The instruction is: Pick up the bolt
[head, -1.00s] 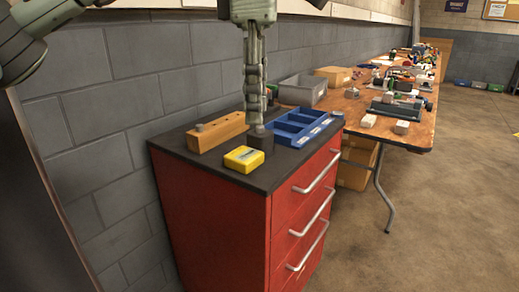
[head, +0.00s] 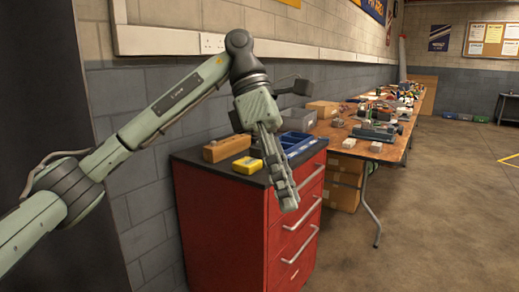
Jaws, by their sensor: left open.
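I cannot make out the bolt. My left gripper (head: 286,196) reaches in from the left and hangs in front of the red cabinet (head: 222,217), its fingers pointing down past the cabinet's front top edge. It is open, and I see nothing between its fingers, which overlap from this angle. A dark block (head: 257,151) on the black cabinet top is mostly hidden behind the gripper. My right gripper is not in view.
On the cabinet top are a wooden block (head: 226,149), a yellow case (head: 247,165) and a blue divided tray (head: 301,144), partly covered by the gripper. A cluttered wooden workbench (head: 392,152) stands behind. Floor at right is clear.

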